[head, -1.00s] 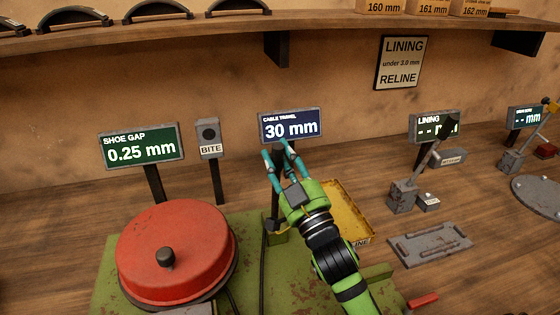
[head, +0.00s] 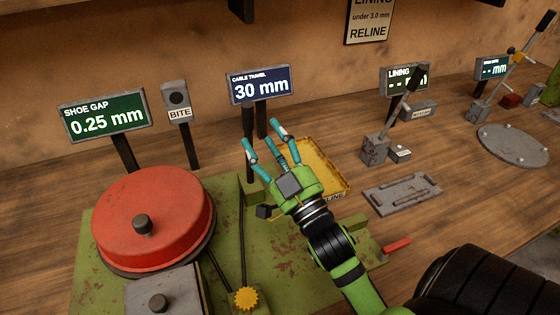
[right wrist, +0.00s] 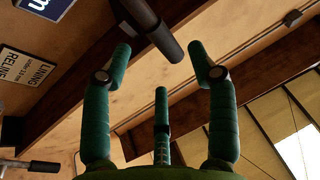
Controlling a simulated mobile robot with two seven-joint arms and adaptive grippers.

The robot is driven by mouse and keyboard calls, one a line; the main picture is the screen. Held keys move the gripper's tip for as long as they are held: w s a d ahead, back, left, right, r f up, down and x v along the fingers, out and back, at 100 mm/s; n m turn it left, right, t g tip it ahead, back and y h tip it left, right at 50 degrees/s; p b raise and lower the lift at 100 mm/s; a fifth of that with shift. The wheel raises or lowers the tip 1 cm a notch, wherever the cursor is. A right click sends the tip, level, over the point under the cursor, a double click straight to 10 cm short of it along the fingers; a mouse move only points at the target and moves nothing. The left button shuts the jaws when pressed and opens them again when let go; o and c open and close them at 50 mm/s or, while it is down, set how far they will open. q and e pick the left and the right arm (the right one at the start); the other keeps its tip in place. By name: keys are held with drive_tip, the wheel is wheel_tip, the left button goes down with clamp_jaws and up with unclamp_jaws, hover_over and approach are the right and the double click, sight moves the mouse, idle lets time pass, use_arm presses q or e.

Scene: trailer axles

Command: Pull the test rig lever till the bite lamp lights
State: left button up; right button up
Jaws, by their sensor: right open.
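The test rig is a green, worn base (head: 225,215) with a red drum (head: 150,215). A dark upright bar, which looks like the rig lever (head: 249,130), stands in front of the cable travel display (head: 260,86), which reads 30 mm. The bite lamp (head: 177,98) is dark, above its BITE label. My right gripper (head: 263,137) is open, its teal fingers pointing up beside the bar. In the right wrist view a dark round bar (right wrist: 150,28) comes in from the top, beyond the open fingertips; I see no contact. My left gripper is out of view.
The shoe gap display (head: 104,115) reads 0.25 mm. A yellow tray (head: 325,165) lies behind the right gripper. A grey lever stand (head: 376,149) and grey plate (head: 402,193) stand to the right.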

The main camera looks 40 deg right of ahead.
drive_tip(key=shift+v, duration=2.8)
